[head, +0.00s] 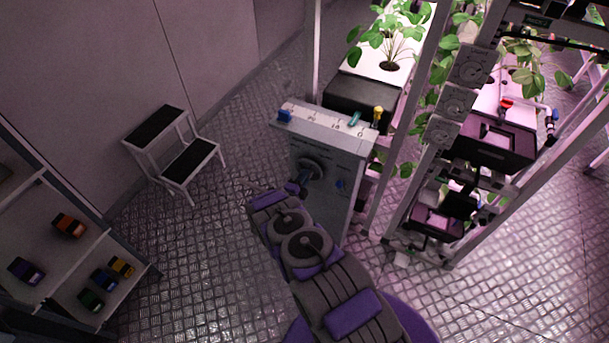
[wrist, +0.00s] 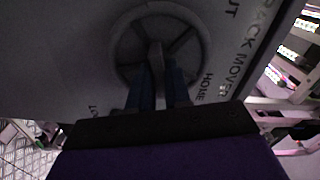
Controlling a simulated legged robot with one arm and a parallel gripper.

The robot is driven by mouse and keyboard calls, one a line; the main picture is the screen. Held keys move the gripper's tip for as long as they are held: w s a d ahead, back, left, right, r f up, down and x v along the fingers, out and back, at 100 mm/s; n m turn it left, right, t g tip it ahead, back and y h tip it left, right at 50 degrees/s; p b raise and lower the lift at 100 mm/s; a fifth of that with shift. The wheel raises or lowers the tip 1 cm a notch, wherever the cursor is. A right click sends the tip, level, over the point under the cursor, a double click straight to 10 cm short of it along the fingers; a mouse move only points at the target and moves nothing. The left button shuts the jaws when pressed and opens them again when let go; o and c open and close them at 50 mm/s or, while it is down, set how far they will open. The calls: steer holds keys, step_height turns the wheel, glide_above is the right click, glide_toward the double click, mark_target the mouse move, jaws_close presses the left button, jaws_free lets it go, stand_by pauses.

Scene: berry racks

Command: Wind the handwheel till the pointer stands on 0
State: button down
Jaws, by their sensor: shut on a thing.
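The handwheel (wrist: 120,48) is a dark spoked ring on the front of a grey cabinet (head: 338,150). In the head view the handwheel (head: 311,167) is partly covered by my arm. My gripper (wrist: 158,88) is shut on a part of the handwheel near its lower rim, with one finger on each side. In the head view my gripper (head: 300,184) reaches the wheel from below. Lettering beside the wheel includes "RACK MOVER" and "HOME". The pointer and a 0 mark cannot be made out in either view.
The cabinet top carries a blue block (head: 284,115) and small coloured levers. Plant racks (head: 420,120) with dials stand to the right. A step stool (head: 172,150) stands at the left, and a shelf (head: 60,290) with coloured items at the lower left. Metal floor between is clear.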

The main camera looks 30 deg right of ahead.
steer(key=shift+s+a+f+m, duration=0.1)
steer(key=shift+f+m, duration=0.1)
steer(key=shift+m, duration=1.5)
steer(key=shift+f+m, duration=0.2)
steer(key=shift+m, duration=1.5)
steer(key=c, duration=1.3)
jaws_free()
steer(key=shift+o, duration=0.7)
steer(key=shift+r, duration=0.15)
steer(key=v, duration=1.7)
steer(key=shift+p, duration=0.4)
steer(key=shift+a, duration=0.15)
